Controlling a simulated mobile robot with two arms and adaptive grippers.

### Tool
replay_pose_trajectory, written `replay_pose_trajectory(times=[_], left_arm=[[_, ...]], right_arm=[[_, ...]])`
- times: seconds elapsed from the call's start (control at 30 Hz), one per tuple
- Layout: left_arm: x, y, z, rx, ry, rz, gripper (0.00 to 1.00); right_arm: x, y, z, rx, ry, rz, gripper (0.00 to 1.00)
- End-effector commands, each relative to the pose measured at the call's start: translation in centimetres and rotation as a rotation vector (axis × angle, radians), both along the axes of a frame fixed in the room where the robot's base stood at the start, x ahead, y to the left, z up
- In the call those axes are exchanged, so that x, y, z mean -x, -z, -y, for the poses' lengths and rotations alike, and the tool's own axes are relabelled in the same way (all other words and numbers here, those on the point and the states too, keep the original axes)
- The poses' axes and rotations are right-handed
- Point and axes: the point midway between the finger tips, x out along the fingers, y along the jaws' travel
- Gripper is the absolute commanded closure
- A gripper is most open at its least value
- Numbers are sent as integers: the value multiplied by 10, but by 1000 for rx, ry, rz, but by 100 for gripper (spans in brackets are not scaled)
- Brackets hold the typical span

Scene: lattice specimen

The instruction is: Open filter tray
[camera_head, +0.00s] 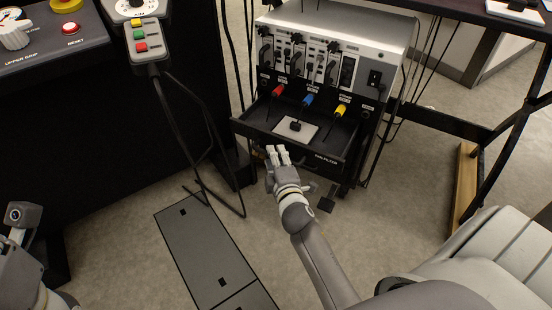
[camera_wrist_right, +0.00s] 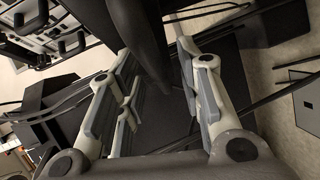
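The filter tray (camera_head: 330,148) is a black drawer low in the grey equipment cabinet, with a "FAN FILTER" label on its front. It stands pulled out, and a pale square with a dark knob (camera_head: 296,127) shows inside it. My right gripper (camera_head: 278,152) is at the tray's front, left of the label. In the right wrist view, my right gripper (camera_wrist_right: 160,75) has its fingers apart, with a dark curved bar (camera_wrist_right: 143,38) between them, apparently the handle; a gap shows beside the right finger. My left gripper (camera_head: 18,225) shows only partly at the left edge; its fingers are unclear.
Red, blue and yellow plugs (camera_head: 307,101) with cables hang above the tray. A control panel (camera_head: 50,45) and a pendant with coloured buttons (camera_head: 140,40) are at upper left. A dark floor plate (camera_head: 205,250) lies below. Black cables hang beside the cabinet.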

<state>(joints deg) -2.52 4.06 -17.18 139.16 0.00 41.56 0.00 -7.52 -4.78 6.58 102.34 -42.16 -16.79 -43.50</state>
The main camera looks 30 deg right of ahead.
Motion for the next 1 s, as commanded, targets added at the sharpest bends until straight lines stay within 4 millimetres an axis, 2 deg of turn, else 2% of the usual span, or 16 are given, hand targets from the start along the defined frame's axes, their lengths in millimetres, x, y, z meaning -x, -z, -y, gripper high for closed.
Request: replay_pose_trajectory(times=[0.17, 0.4, 0.6, 1.0], left_arm=[[1, -1, 0, 1, -1, 3, 60], [0, 0, 0, 0, 0, 1, 60], [0, 0, 0, 0, 0, 0, 60], [0, 0, 0, 0, 0, 0, 60]], right_arm=[[12, -1, -4, 0, -1, -1, 66], [47, -6, -15, -1, 1, -3, 66], [66, -10, -21, 0, 1, -1, 66], [71, -11, -23, 0, 0, 0, 66]])
